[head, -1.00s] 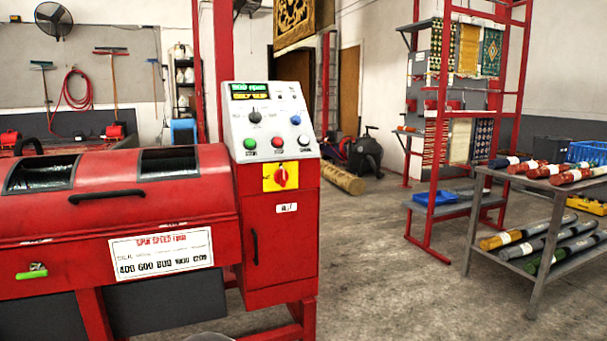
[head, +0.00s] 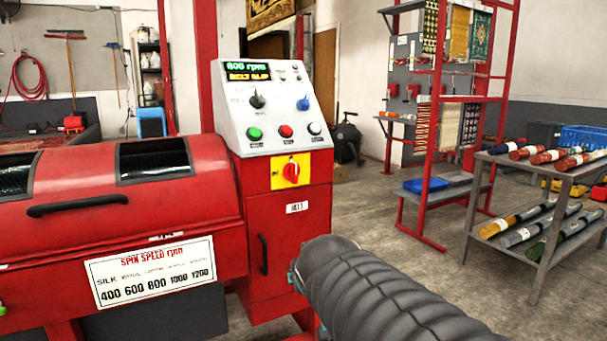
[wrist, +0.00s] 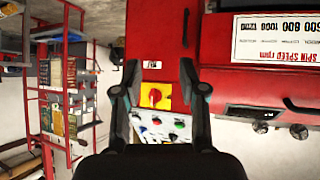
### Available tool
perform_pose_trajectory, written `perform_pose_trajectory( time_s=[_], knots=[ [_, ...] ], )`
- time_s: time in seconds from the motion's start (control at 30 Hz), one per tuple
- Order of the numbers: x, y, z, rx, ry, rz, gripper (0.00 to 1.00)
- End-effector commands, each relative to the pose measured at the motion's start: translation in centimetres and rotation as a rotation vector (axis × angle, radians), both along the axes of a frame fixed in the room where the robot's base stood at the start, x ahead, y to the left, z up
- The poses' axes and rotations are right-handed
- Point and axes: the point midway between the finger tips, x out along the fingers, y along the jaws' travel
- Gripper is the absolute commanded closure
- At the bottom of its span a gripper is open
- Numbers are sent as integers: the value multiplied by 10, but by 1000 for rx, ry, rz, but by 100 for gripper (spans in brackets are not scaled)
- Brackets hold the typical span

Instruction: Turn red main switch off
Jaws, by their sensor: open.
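The red main switch (head: 291,171) is a rotary knob on a yellow plate (head: 304,162) on the front of the red machine cabinet, below the sloped control panel. In the head view my arm reaches in from the lower right, in front of the cabinet's lower part; my gripper's fingers are not visible there. In the wrist view my gripper (wrist: 159,82) is open and empty. The switch (wrist: 154,96) and its yellow plate show between the two fingers, apart from them. The wrist picture is turned over, with the control panel below the switch.
The control panel (head: 270,108) has a lit display reading 800 rpm, knobs and coloured buttons. A black door handle (head: 263,254) sits below the switch. The red spin drum (head: 130,215) adjoins on the left. A grey shelf (head: 533,169) with rolled rugs stands right. Floor between is open.

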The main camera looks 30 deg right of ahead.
Motion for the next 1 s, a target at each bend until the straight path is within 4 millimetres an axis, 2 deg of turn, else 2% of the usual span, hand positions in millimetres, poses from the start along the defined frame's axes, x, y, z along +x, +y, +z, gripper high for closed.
perform_pose_trajectory(
  time_s=[0.03, 0.2, 0.3, 0.4, 0.5, 0.63, 0.87, 1.0],
  knots=[
    [28, -23, 12, -25, -80, -33, 58],
    [108, -80, 65, -88, -356, -31, 58],
    [147, -104, 84, -96, -481, 33, 58],
    [176, -121, 93, -82, -569, 115, 58],
    [194, -132, 94, -56, -619, 199, 58],
    [206, -139, 91, -20, -646, 279, 58],
    [219, -140, 88, 7, -655, 326, 58],
    [239, -139, 87, 7, -654, 327, 58]
  ],
)
